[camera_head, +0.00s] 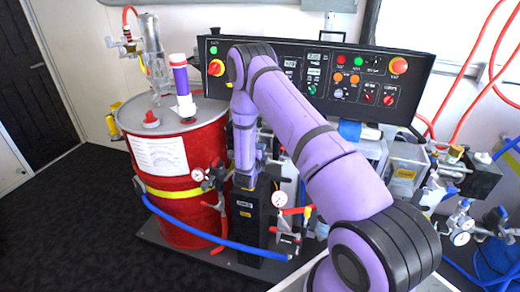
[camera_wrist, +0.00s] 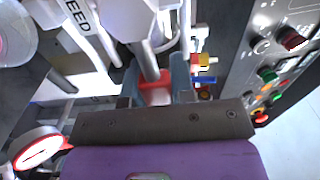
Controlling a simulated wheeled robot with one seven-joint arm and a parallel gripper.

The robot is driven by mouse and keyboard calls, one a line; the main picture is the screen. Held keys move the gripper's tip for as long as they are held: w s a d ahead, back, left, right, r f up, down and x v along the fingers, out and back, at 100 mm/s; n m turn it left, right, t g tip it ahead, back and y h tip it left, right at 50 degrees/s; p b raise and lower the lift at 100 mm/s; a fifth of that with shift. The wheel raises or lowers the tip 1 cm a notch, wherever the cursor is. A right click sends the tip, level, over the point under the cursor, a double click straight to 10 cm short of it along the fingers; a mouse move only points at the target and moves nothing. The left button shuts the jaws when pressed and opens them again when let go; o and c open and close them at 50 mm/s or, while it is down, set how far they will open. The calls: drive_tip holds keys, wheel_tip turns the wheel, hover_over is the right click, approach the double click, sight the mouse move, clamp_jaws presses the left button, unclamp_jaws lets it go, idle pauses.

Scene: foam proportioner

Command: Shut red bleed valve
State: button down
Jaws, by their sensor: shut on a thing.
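In the wrist view my gripper (camera_wrist: 155,88) has its two grey-blue fingers on either side of a red part (camera_wrist: 155,97), which looks like the red bleed valve's handle. The gripper is shut on it. A grey metal rod or pipe (camera_wrist: 147,62) rises just beyond the red part. The lower part of the handle is hidden by my gripper's body. In the head view my purple arm bends down behind the black pump box (camera_head: 250,220), and my fingers and the held part cannot be made out there.
A red drum (camera_head: 195,235) stands left of the black box. A control panel (camera_head: 330,75) spans the back. A white gauge (camera_head: 279,199) and blue hose (camera_head: 215,240) lie close around the box.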

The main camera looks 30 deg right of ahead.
drive_tip(key=shift+f+m, duration=0.2)
drive_tip(key=shift+m, duration=0.1)
drive_tip(key=c, duration=1)
unclamp_jaws()
drive_tip(key=shift+o, duration=0.2)
drive_tip(key=shift+a, duration=0.1)
drive_tip(key=v, duration=1)
drive_tip(key=shift+s+a, duration=0.25)
drive_tip(key=shift+s, duration=0.05)
